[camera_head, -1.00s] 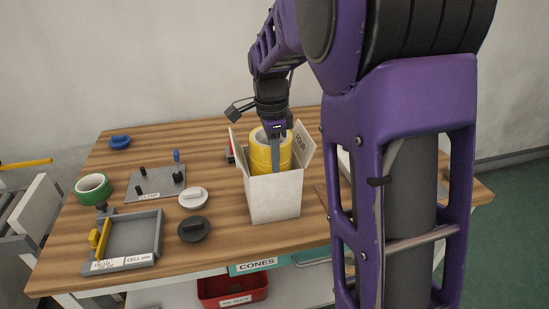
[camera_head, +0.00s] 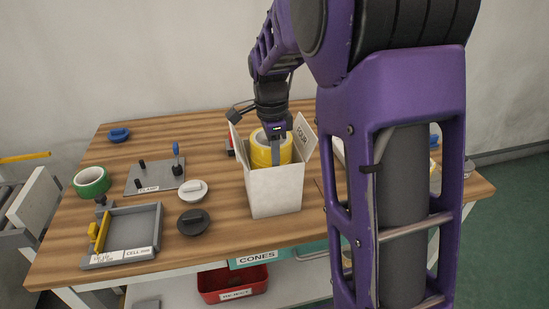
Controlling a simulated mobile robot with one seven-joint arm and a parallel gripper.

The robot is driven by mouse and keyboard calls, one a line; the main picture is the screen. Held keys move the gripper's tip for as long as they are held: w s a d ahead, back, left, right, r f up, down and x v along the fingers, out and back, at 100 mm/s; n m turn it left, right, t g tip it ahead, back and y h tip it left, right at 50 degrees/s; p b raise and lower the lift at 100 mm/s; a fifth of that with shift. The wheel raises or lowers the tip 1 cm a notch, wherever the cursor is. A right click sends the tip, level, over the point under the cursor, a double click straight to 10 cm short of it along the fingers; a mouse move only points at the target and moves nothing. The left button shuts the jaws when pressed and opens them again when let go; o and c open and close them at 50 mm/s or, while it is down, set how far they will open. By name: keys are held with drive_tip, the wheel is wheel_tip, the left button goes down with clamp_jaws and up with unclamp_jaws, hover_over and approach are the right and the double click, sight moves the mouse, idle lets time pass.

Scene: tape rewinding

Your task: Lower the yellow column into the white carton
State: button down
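The white carton (camera_head: 275,193) stands upright on the wooden table with its flaps raised. The yellow column (camera_head: 264,152), a stack of tape rolls, is inside the carton mouth, and its upper part shows above the front wall. Its lower part is hidden by that wall. My gripper (camera_head: 275,160) points down at the column from above. One finger lies against the column's near side. The other finger is hidden, so I cannot tell whether the grip is closed.
A green tape roll (camera_head: 92,182), a clamp plate (camera_head: 155,178), a grey tray (camera_head: 131,234), a white disc (camera_head: 192,190) and a dark disc (camera_head: 193,222) lie left of the carton. A red reject bin (camera_head: 233,283) sits below the table.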

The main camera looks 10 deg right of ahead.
drive_tip(key=c, duration=0.5)
unclamp_jaws()
drive_tip(key=shift+c, duration=0.2)
drive_tip(key=shift+r, duration=0.15)
drive_tip(key=shift+r+p, duration=3.1)
drive_tip(key=shift+r, duration=0.35)
drive_tip(key=shift+s+d+f, duration=0.1)
drive_tip(key=shift+f, duration=0.05)
